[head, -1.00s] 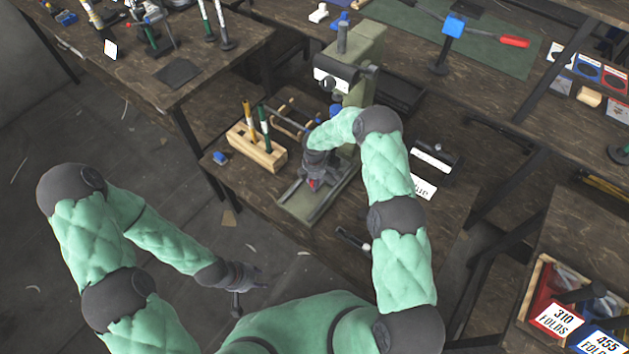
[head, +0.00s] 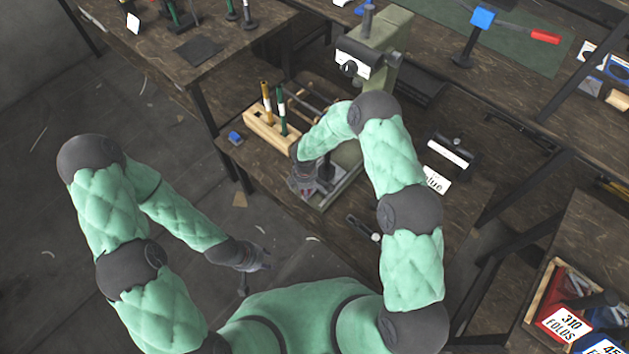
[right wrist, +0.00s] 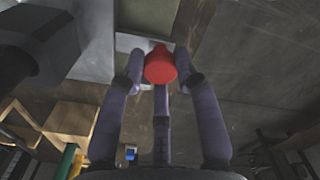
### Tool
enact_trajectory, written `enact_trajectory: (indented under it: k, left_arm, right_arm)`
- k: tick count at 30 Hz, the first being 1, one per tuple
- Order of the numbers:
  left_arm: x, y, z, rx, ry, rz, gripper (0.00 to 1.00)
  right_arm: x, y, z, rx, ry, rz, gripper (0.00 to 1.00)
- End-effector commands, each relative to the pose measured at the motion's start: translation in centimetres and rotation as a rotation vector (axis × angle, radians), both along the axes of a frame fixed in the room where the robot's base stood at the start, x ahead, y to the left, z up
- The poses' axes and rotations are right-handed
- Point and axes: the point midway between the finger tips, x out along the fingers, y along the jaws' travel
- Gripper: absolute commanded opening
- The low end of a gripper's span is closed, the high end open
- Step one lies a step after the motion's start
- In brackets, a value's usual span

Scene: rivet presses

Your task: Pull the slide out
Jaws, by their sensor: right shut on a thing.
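The green-grey rivet press (head: 388,60) stands on the bench, its low base (head: 345,185) reaching toward me. My right gripper (head: 303,186) is low at the front left end of that base, and my own arm hides part of it. In the right wrist view my right gripper (right wrist: 160,78) is shut on a red knob (right wrist: 160,66), a finger on each side. A pale flat metal part, seemingly the slide (right wrist: 128,44), shows just behind the knob. My left gripper (head: 258,267) looks open and empty, over the floor in front of the bench.
A wooden block (head: 266,132) with upright tools stands left of the press. A small blue piece (head: 235,137) lies near the bench's left edge. A black box with a white label (head: 450,150) stands right of the press. A dark handled tool (head: 363,228) lies near the front.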

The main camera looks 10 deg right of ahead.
Motion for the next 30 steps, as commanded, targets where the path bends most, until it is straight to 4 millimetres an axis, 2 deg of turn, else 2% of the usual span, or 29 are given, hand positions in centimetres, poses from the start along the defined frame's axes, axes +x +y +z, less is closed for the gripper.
enact_trajectory:
  k: [3, 9, 26, 27, 29, 30]
  left_arm:
    - [0.0, 0.0, -0.4, 0.000, 0.000, 0.000, 0.40]
    - [0.0, 0.0, -0.6, 0.000, 0.000, 0.000, 0.40]
    - [0.0, 0.0, -0.7, 0.000, 0.000, 0.000, 0.40]
    - [0.0, 0.0, -0.7, 0.000, 0.000, 0.000, 0.40]
    - [0.0, 0.0, -0.7, 0.000, 0.000, 0.000, 0.40]
    - [0.0, 0.0, -0.7, 0.000, 0.000, 0.000, 0.40]
  right_arm:
    - [-1.1, 1.3, -0.2, 0.000, 0.003, 0.003, 0.00]
    - [-2.0, 2.5, -0.2, 0.000, 0.002, 0.002, 0.00]
    - [-2.7, 3.3, -0.2, 0.003, 0.005, 0.001, 0.00]
    - [-2.7, 3.3, -0.2, 0.003, 0.005, 0.001, 0.41]
    - [-2.7, 3.3, -0.2, 0.003, 0.006, 0.002, 0.56]
    - [-2.7, 3.2, -0.2, 0.002, 0.005, 0.002, 0.56]
